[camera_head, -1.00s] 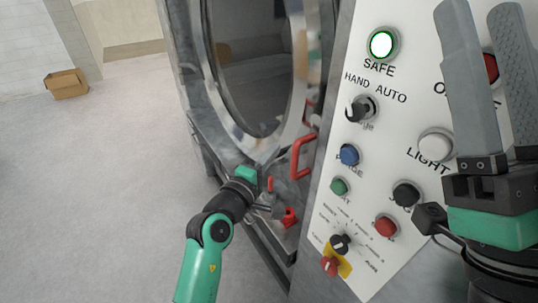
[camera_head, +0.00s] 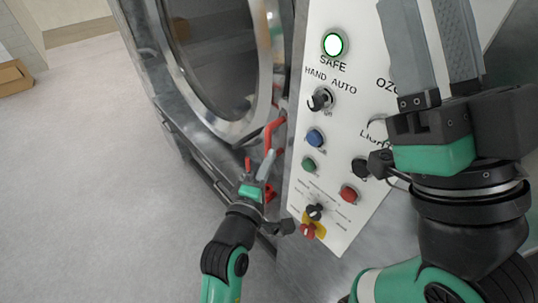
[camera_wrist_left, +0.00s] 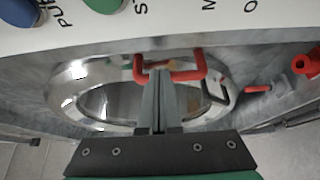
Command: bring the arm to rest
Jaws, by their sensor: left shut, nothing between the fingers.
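My left gripper (camera_head: 269,155) is in front of the washer, below the round door and beside the red door handle (camera_head: 274,130). Its fingers are pressed together and point up and away. In the left wrist view the closed fingers (camera_wrist_left: 158,78) are seen against the red handle (camera_wrist_left: 202,68), with nothing between them; whether they touch the handle I cannot tell. My right gripper (camera_head: 428,15) is raised at the upper right, in front of the control panel (camera_head: 340,180). Its two grey fingers are spread apart and empty.
The round glass door (camera_head: 215,60) stands at the upper middle. The panel carries a lit green SAFE lamp (camera_head: 333,44), a HAND AUTO switch (camera_head: 321,99), and several buttons. A cardboard box (camera_head: 14,78) lies at the far left. The floor (camera_head: 95,190) on the left is clear.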

